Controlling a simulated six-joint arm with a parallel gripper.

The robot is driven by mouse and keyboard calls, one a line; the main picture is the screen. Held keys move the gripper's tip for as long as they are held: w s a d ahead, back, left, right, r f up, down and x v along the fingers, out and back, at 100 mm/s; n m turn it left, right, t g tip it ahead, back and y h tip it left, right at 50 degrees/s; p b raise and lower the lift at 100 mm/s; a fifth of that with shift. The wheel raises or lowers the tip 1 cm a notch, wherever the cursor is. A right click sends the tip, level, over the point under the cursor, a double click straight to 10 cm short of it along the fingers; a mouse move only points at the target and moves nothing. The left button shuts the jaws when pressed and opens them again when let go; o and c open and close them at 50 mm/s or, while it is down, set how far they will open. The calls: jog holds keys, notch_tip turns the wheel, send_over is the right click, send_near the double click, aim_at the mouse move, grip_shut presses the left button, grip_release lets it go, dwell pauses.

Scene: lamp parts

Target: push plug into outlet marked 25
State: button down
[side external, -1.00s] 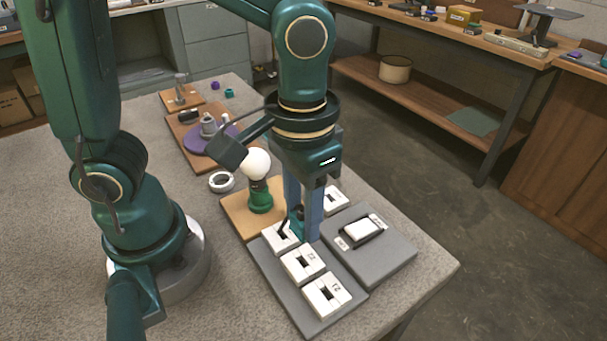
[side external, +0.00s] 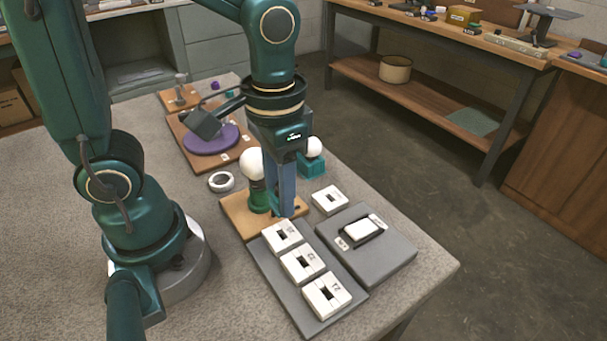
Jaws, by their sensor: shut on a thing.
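Three white outlets with dark slots sit in a row on a grey board (side external: 275,278): a far one (side external: 279,238), a middle one (side external: 301,265) and a near one (side external: 324,296). Each has a small label too small to read surely, so I cannot tell which is 25. A fourth white block (side external: 330,200) with a slot lies apart to the right. My gripper (side external: 284,212) points down over the wooden board, just behind the far outlet. It is shut on what seems to be the plug, mostly hidden between the fingers.
A green lamp base (side external: 258,200) with a white bulb (side external: 252,165) stands close left of my fingers. A teal block (side external: 312,168) with a white ball is behind. A grey plate (side external: 388,253) with a switch lies right. A white ring (side external: 221,182) lies left.

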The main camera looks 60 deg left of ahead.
jog(key=shift+w+a+f, duration=0.1)
jog(key=shift+a, duration=0.35)
jog(key=shift+f, duration=2.3)
jog(key=c, duration=1.5)
grip_release()
grip_shut()
jog(key=shift+f, duration=1.05)
